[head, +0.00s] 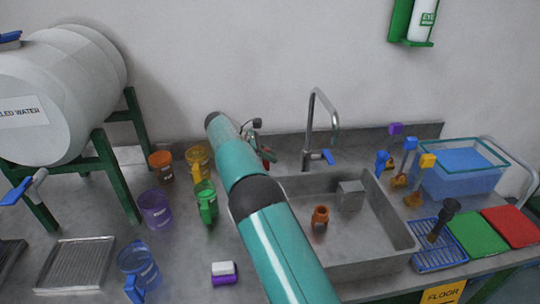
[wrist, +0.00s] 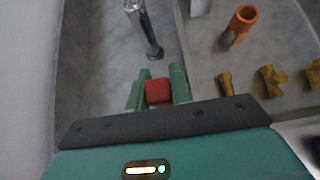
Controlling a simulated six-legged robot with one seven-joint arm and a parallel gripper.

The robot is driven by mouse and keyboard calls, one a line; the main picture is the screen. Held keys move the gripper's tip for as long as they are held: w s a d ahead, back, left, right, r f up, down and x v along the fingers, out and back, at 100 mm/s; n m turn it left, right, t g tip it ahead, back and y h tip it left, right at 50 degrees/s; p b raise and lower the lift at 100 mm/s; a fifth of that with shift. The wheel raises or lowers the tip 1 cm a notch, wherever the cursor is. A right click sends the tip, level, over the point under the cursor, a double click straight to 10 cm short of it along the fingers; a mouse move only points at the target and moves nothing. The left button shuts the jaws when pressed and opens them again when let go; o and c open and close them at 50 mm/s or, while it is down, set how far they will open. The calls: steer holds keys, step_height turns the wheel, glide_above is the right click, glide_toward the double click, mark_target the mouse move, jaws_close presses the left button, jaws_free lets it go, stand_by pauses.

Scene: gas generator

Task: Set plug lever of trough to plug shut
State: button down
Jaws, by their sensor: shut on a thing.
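My gripper (wrist: 158,90) has two green fingers shut on a small red block-like part (wrist: 157,92), with one finger on each side. I cannot tell from its shape whether it is the plug lever. In the head view my teal arm reaches to the back of the bench, left of the steel sink basin (head: 395,240); the gripper end is largely hidden, with red parts (head: 266,157) beside it. A clear trough-like tank (head: 462,185) of blue water stands at the right. No plug is clearly visible.
A tall tap (head: 309,125) with a blue handle stands behind the sink. An orange fitting (head: 320,216) and a grey block (head: 349,195) lie in the sink. Coloured cups, such as a purple one (head: 156,208), stand left of my arm. A white drum (head: 55,95) is far left.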

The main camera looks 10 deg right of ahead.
steer(key=c, duration=1.2)
jaws_free()
steer(key=shift+c, duration=0.2)
steer(key=v, duration=0.7)
steer(key=shift+a+r, duration=0.15)
